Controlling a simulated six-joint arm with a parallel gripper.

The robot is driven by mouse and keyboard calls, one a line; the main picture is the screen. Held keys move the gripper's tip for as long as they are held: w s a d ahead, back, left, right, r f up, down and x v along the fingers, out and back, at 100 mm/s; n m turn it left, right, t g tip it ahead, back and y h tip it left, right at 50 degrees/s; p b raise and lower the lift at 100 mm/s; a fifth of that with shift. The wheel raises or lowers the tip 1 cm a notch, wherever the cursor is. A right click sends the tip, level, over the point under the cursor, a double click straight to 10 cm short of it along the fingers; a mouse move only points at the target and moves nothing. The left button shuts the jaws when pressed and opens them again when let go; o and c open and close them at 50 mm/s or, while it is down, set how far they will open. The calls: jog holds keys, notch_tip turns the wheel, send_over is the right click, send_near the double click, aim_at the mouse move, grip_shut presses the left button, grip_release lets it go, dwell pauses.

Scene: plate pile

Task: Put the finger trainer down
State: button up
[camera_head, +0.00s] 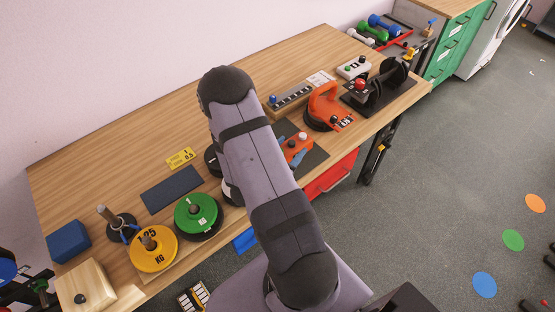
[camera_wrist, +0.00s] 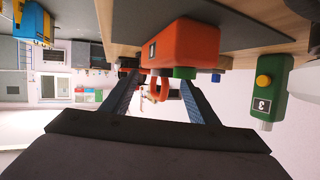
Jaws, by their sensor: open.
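The finger trainer (camera_head: 297,144), an orange-red block with coloured buttons, lies on a dark mat (camera_head: 315,159) on the wooden table, right of my arm in the head view. In the wrist view, which looks upside down, the orange trainer (camera_wrist: 183,44) rests against the dark mat surface, with green and blue buttons showing. My gripper (camera_wrist: 160,88) is open. Its two fingers are apart, with the trainer close to their tips; I cannot tell whether they touch it. In the head view my arm hides most of the gripper.
An orange kettlebell-like weight (camera_head: 325,104) and a black device with a red knob (camera_head: 378,88) stand right of the trainer. A green weight plate (camera_head: 196,215), a yellow plate (camera_head: 153,247) and a blue block (camera_head: 68,241) are at left. The table's back left is clear.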

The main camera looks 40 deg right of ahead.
jog(key=b+v, duration=0.1)
jog(key=v, duration=0.9)
jog(key=shift+a+r+b, duration=0.15)
jog(key=shift+a+b, duration=0.15)
jog(key=shift+b, duration=0.1)
jog(key=o, duration=0.4)
jog(key=shift+s, duration=0.1)
jog(key=shift+c, duration=0.2)
